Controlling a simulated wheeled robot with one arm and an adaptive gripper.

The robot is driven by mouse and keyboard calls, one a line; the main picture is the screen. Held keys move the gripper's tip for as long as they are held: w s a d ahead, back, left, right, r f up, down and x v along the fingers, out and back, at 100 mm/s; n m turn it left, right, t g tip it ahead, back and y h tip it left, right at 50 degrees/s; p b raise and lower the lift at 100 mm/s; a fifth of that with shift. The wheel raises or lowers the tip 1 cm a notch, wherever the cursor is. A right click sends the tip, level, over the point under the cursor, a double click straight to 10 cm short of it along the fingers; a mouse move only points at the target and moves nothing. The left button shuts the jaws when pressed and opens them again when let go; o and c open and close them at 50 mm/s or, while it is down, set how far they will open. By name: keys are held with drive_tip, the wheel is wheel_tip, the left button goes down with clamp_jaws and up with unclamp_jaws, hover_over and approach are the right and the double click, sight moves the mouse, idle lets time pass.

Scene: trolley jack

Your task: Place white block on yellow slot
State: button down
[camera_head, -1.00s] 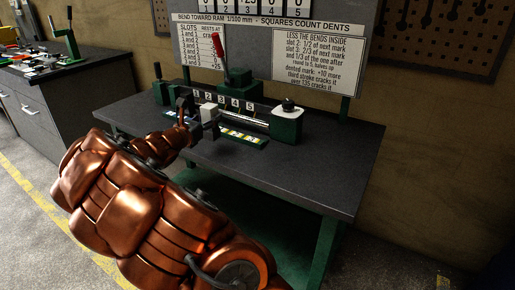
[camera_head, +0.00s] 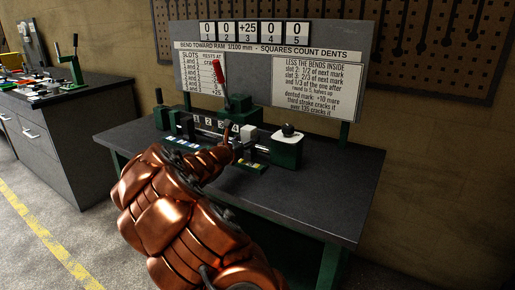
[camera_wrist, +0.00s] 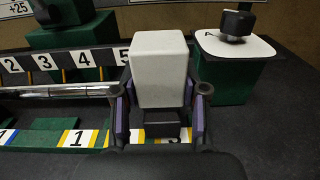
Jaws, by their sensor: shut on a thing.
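The white block (camera_wrist: 160,68) stands upright between the fingers of my gripper (camera_wrist: 160,112) in the wrist view. My gripper is shut on it. In the head view, the white block (camera_head: 249,131) is held in front of the press, near the right end of its numbered row. Below the block runs a green strip with coloured tiles. A yellow-edged white tile marked 1 (camera_wrist: 78,138) lies left of the gripper. Another yellow-edged tile (camera_wrist: 176,136) is mostly hidden behind the gripper. My arm covers the strip's middle in the head view.
A shiny bar (camera_wrist: 60,90) runs along the press in front of numbers. A green post with a black knob (camera_head: 287,149) stands to the right. The red-handled lever (camera_head: 218,74) rises behind. The bench's right side (camera_head: 340,175) is clear.

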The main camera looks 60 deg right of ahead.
sight(256, 147)
drive_tip(key=d+f, duration=0.2)
drive_tip(key=s+d+f, duration=0.1)
drive_tip(key=f, duration=0.1)
drive_tip(key=shift+s+d+b, duration=0.2)
drive_tip(key=shift+d+b, duration=0.1)
drive_tip(key=shift+d, duration=0.1)
drive_tip(key=c, duration=0.6)
unclamp_jaws()
drive_tip(key=shift+s+a, duration=0.2)
drive_tip(key=shift+a, duration=5.8)
